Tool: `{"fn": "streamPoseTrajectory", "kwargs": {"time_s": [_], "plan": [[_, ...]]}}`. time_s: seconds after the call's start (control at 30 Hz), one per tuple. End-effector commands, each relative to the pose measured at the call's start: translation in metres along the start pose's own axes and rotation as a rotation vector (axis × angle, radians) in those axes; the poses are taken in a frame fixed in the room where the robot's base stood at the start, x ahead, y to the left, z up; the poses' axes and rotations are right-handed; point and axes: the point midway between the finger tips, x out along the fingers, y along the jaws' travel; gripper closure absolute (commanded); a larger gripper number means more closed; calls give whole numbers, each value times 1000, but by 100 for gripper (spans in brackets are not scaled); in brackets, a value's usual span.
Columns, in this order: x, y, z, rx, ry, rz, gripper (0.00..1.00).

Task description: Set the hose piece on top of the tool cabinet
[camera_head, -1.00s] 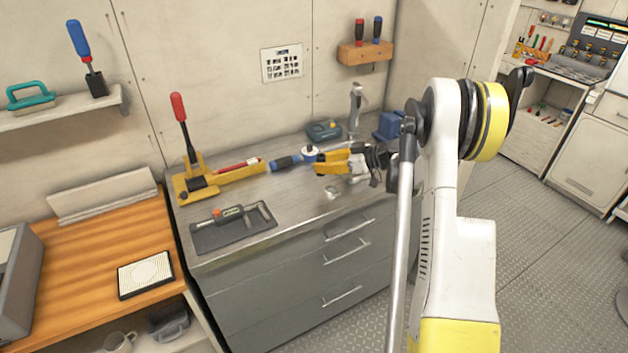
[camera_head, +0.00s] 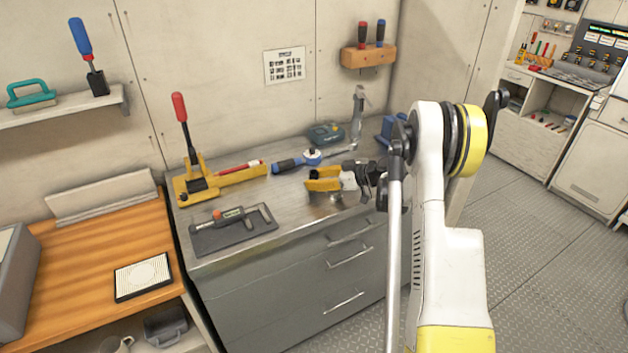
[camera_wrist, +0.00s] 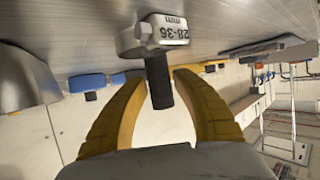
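A small silver clamp-like piece marked "28-36 mm" (camera_wrist: 160,33), with a black stub, is in the wrist view at the grey metal worktop; I take it to be the hose piece. My gripper (camera_head: 312,180) has yellow fingers and is low over the right part of the worktop. In the wrist view my gripper (camera_wrist: 157,74) is open, with the black stub between its fingers and a gap visible on the left. In the head view the piece is mostly hidden by my gripper. A grey drawer cabinet (camera_head: 290,285) carries the worktop; I cannot tell whether it is the tool cabinet.
On the worktop are a dark tray (camera_head: 233,238) with a clamp, a yellow holder (camera_head: 195,186) with a red-handled tool, a blue-handled tool (camera_head: 296,162) and a blue-grey case (camera_head: 326,133). A wooden bench (camera_head: 90,270) stands left. Open floor lies right.

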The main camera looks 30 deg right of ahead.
Motion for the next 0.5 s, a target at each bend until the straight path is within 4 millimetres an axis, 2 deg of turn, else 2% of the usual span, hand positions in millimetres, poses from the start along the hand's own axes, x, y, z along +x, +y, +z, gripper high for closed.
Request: {"fn": "streamPoseTrajectory", "kwargs": {"time_s": [0.4, 0.5], "plan": [[-2, 0, -6, 0, 0, 0, 56], [-18, 1, -5, 1, 0, 2, 56]]}}
